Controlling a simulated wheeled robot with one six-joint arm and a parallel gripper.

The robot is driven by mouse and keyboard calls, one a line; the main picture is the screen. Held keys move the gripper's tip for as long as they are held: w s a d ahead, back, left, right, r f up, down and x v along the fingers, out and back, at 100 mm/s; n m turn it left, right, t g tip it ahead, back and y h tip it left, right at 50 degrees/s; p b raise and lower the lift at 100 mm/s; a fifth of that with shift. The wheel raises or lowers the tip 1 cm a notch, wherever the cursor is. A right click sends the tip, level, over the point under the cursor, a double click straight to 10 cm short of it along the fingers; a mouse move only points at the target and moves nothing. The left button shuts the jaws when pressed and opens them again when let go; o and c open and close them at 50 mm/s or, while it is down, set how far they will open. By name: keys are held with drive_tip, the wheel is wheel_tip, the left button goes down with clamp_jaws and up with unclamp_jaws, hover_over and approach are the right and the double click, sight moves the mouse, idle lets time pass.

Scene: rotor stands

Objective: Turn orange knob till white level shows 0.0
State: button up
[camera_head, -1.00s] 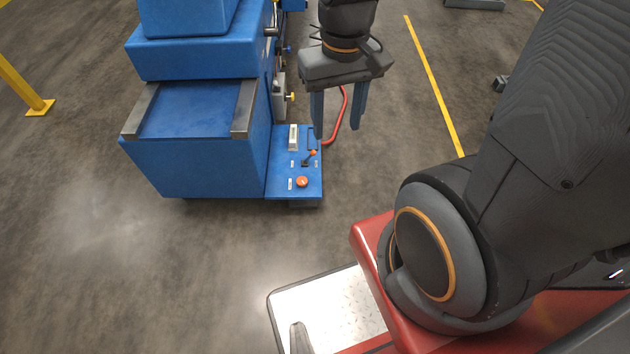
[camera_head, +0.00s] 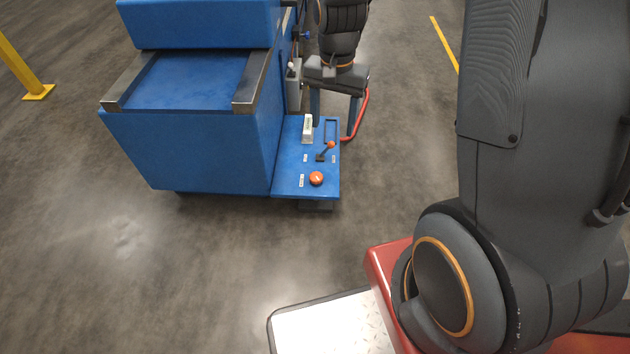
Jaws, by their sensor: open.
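The orange knob (camera_head: 316,178) sits low on the blue control panel (camera_head: 290,183) at the right side of the blue machine. A small lever with an orange tip (camera_head: 331,144) stands above it on the same panel. A white block-shaped piece (camera_head: 308,128), perhaps the white level, stands at the panel's upper left; no reading can be made out at this size. My gripper (camera_head: 333,118) points down at the panel's far end, its fingers apart and nothing seen between them. The fingers are beyond the knob and apart from it; the lower left finger is partly hidden.
The blue machine (camera_head: 195,145) with metal rails stands left of the panel. A red curved hose or bar (camera_head: 358,115) runs beside my gripper. A yellow post (camera_head: 22,65) stands at far left. The floor in front of the panel is clear.

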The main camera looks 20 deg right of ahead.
sight(316, 176)
drive_tip(key=w+f+m+b, duration=0.2)
drive_tip(key=w+f+b, duration=0.3)
drive_tip(key=f, duration=0.5)
drive_tip(key=w+f+m+b, duration=0.2)
drive_tip(key=w+f+b, duration=0.3)
drive_tip(key=f, duration=0.5)
drive_tip(key=w+f+m+b, duration=0.1)
drive_tip(key=w+f+b, duration=0.3)
drive_tip(key=f+b, duration=0.3)
drive_tip(key=shift+w+f+m+b, duration=0.2)
drive_tip(key=shift+f, duration=0.6)
drive_tip(key=shift+w+f+m+b, duration=0.15)
drive_tip(key=shift+w+f+m, duration=0.05)
drive_tip(key=shift+f, duration=0.6)
drive_tip(key=shift+f+b, duration=2)
drive_tip(key=shift+f, duration=1.95)
drive_tip(key=c, duration=1)
